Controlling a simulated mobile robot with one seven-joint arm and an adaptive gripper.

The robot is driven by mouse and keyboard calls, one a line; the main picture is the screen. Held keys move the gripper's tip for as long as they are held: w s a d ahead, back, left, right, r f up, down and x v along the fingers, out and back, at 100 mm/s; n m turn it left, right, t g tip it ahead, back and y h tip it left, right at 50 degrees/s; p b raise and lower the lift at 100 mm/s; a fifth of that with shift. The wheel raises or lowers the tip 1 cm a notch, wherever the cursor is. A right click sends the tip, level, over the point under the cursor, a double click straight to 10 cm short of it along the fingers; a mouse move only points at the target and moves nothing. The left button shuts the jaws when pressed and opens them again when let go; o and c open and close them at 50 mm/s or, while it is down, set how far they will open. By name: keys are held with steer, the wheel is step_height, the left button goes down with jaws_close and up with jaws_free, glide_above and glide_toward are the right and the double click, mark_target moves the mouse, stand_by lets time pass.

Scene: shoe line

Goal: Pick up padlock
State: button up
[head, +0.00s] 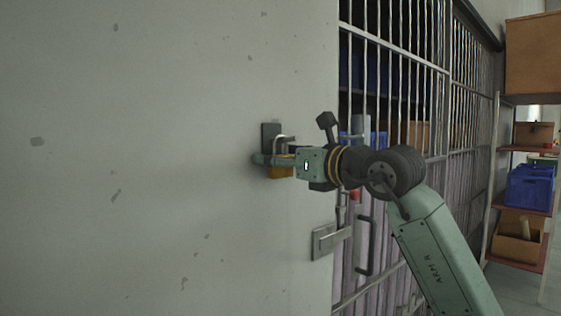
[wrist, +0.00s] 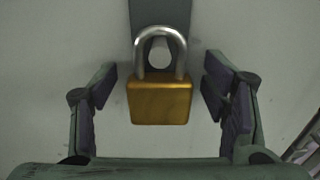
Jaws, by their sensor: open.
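The padlock (wrist: 159,103) has a brass body and a silver shackle. In the wrist view it hangs upright against a dark plate (wrist: 158,17) on the pale wall. My gripper (wrist: 160,88) is open, with one finger on each side of the padlock and a visible gap on both sides.
The pale wall (head: 150,160) fills the left. A barred gate (head: 400,70) with a latch plate (head: 325,241) and a handle (head: 364,245) stands right of it, close to my arm. A shelf with boxes and a blue crate (head: 530,186) is at the far right.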

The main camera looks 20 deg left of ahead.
steer(key=c, duration=1.4)
steer(key=shift+r, duration=0.2)
steer(key=shift+r, duration=0.25)
steer(key=b+v, duration=0.1)
steer(key=v, duration=0.5)
steer(key=b+v, duration=0.2)
steer(key=v, duration=0.4)
steer(key=b+v, duration=0.1)
steer(key=v, duration=0.5)
steer(key=shift+r, duration=0.35)
